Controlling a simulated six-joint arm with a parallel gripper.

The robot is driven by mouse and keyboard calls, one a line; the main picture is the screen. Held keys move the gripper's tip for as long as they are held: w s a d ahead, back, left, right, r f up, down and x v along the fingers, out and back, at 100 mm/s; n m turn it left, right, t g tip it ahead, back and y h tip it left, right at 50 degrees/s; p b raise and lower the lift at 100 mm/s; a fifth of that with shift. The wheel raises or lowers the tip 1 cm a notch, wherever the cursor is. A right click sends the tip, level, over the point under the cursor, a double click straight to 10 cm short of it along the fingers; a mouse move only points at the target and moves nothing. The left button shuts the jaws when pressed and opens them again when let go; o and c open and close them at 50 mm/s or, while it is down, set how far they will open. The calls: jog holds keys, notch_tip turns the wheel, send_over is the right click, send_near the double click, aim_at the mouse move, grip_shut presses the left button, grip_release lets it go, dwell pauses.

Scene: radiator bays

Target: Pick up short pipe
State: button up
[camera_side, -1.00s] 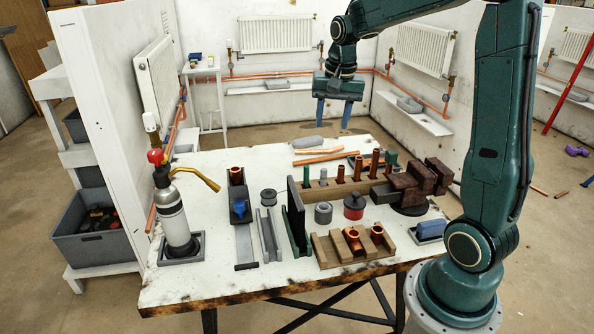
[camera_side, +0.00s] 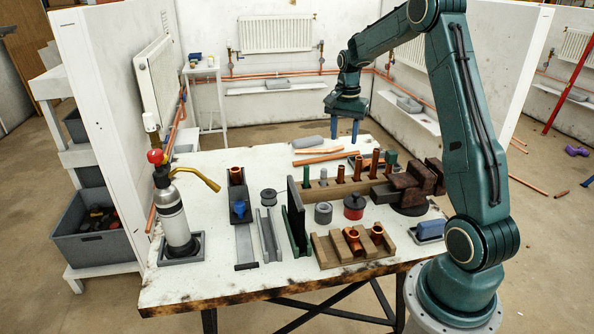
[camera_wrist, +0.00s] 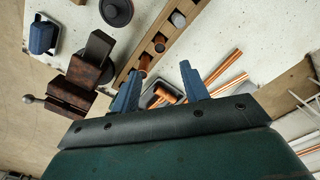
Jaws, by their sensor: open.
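A wooden rack (camera_side: 330,188) stands on the table with several upright pieces. Copper pipes of differing heights stand in it: a shorter one (camera_side: 340,174), a middle one (camera_side: 357,173) and a tall one (camera_side: 375,162). I cannot tell for sure which is the short pipe. My gripper (camera_side: 345,135) is open and empty, pointing down above the back of the table, behind and above the rack. In the wrist view, the rack (camera_wrist: 133,77) runs past the left finger of my gripper (camera_wrist: 158,76), with a copper pipe end (camera_wrist: 144,62) near that fingertip.
A gas torch (camera_side: 172,220) stands left.

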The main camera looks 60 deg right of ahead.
aim_at(341, 166)
notch_tip(341, 166, down, 8)
jog(key=shift+f, duration=0.1)
dwell(0.4)
jog(key=shift+f, duration=2.55)
grip_shut()
jog(key=shift+r, duration=0.15)
notch_tip(341, 166, up, 20)
